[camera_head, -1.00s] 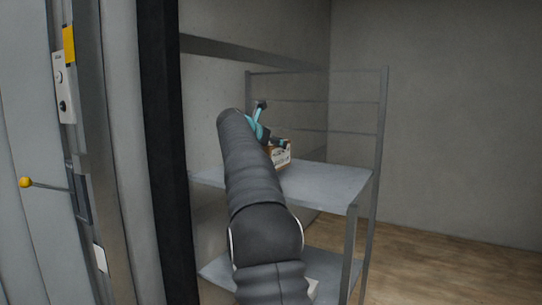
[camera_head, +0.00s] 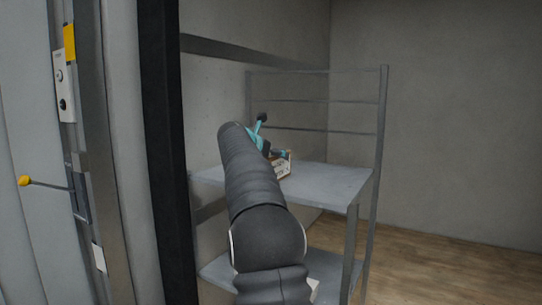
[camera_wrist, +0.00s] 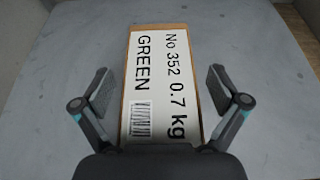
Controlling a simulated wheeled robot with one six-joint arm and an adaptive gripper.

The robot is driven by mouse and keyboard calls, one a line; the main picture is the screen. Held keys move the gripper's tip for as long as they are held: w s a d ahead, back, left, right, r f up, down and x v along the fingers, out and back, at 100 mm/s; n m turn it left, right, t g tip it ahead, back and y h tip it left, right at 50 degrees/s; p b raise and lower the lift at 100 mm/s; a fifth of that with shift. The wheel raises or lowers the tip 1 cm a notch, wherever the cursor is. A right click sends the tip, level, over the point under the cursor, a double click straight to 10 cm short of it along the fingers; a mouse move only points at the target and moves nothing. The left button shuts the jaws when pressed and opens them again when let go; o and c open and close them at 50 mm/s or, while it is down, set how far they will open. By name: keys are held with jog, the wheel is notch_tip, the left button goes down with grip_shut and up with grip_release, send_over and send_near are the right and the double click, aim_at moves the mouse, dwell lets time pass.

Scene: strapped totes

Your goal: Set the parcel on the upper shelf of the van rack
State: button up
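The parcel (camera_wrist: 158,85) is a brown box with a white label reading "No 352 0.7 kg GREEN" and a barcode. In the head view the parcel (camera_head: 284,165) sits on the upper shelf (camera_head: 325,187) of the rack, partly hidden by my arm. My gripper (camera_wrist: 160,85) is open around it in the wrist view, with a gap between each finger and the box sides. In the head view my gripper is mostly hidden behind my arm; only teal and black parts show.
The rack has a lower shelf (camera_head: 332,268) and upright posts (camera_head: 380,130). A black door post (camera_head: 165,150) and a grey wall panel with a yellow-knobbed lever (camera_head: 26,181) stand at the left. The upper shelf is clear right of the parcel.

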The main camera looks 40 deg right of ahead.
jog(key=shift+r, duration=0.1)
jog(key=v, duration=1.2)
jog(key=shift+b, duration=0.3)
jog(key=shift+s, duration=0.1)
